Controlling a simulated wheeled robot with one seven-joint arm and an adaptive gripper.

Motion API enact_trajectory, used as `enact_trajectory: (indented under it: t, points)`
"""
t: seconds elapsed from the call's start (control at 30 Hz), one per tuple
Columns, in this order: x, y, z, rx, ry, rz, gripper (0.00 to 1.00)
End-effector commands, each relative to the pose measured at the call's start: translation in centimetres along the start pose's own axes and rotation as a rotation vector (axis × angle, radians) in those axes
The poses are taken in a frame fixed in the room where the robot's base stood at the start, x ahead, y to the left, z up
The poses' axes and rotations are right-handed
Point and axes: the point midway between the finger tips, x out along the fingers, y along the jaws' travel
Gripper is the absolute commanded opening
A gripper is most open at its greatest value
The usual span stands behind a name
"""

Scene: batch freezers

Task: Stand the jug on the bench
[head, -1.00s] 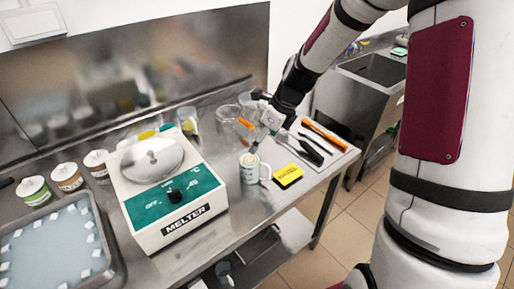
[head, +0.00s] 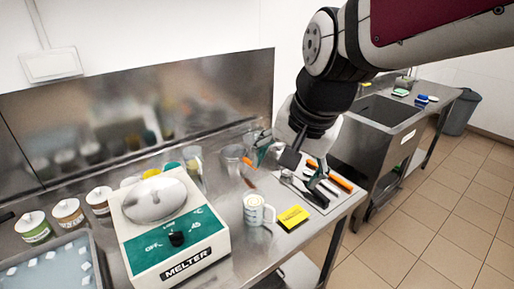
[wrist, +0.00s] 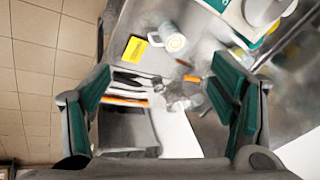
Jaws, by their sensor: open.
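A white jug (head: 254,211) with printed markings and a handle on its right stands upright on the steel bench (head: 243,262), near its front edge. It also shows in the wrist view (wrist: 172,39), at the top, beyond my fingertips. My gripper (head: 291,163) is above the bench, behind and to the right of the jug, apart from it. In the wrist view my gripper (wrist: 160,84) has its teal-padded fingers wide apart, with nothing held between them. The arm's wrist hides part of the bench's back right in the head view.
A yellow box (head: 293,217) lies close right of the jug. The melter (head: 172,225) stands to its left. Dark-handled and orange tools (head: 340,183) lie behind right. Clear containers (head: 232,156) stand behind. A sink (head: 384,110) is beyond the bench.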

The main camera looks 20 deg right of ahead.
Motion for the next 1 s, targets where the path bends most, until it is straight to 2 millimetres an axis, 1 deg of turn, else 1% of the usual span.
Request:
enact_trajectory:
  t: [0.03,0.1,0.2,0.33,0.4,0.5,1.0]
  points:
    - [-1.6,0.7,1.1,-0.128,0.024,-0.01,0.78]
    - [-3.0,1.9,2.4,-0.302,0.046,-0.013,0.78]
    - [-4.5,3.4,3.8,-0.507,0.073,-0.016,0.78]
    - [-5.6,4.8,5.0,-0.685,0.093,-0.017,0.78]
    - [-5.8,5.3,5.4,-0.736,0.099,-0.016,0.78]
    - [-5.9,5.5,5.5,-0.768,0.101,-0.015,0.78]
    - [-5.9,5.5,5.5,-0.768,0.101,-0.015,0.78]
